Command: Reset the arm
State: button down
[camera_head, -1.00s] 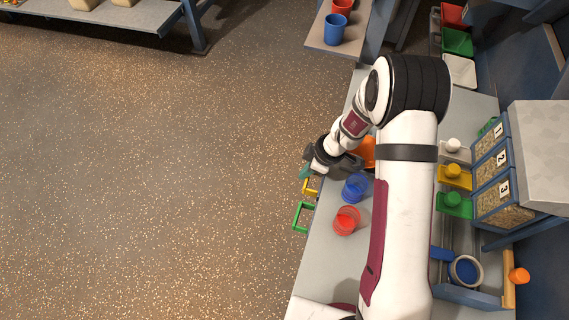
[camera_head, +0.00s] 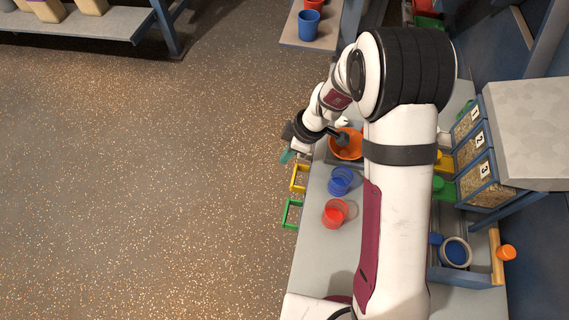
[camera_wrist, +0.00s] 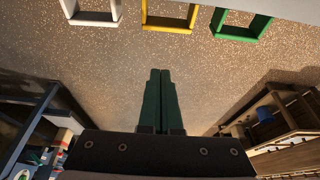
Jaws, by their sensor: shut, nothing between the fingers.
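My gripper (camera_head: 287,156) is at the left edge of the workbench, beside the yellow handle, in the head view. In the wrist view my gripper (camera_wrist: 159,74) shows two dark green fingers pressed together with nothing between them. They point over the speckled floor toward three frame handles: white (camera_wrist: 92,14), yellow (camera_wrist: 169,22) and green (camera_wrist: 240,26). The yellow handle (camera_head: 299,178) and green handle (camera_head: 292,214) also stick out from the bench edge in the head view. My arm hides part of the bench.
An orange bowl (camera_head: 346,146), a blue cup (camera_head: 341,181) and a red cup (camera_head: 334,213) stand on the bench (camera_head: 318,255). Numbered grain bins (camera_head: 484,174) stand at right. A blue cup (camera_head: 308,25) sits on a shelf at the top. The floor at left is clear.

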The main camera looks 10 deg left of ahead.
jog(key=s+d+r+m, duration=0.4)
jog(key=d+r+m, duration=0.1)
jog(key=r, duration=0.6)
jog(key=s+d+r+m+h, duration=0.1)
jog(key=s+d+r+m, duration=0.2)
jog(key=s+m, duration=0.6)
jog(key=s+d+r+m+h, duration=0.1)
jog(key=s+d+r+m, duration=0.3)
jog(key=s+d+m, duration=0.3)
jog(key=s+m, duration=0.2)
jog(key=s, duration=0.2)
jog(key=shift+r+m, duration=0.2)
jog(key=shift+m, duration=0.1)
jog(key=shift+s, duration=0.1)
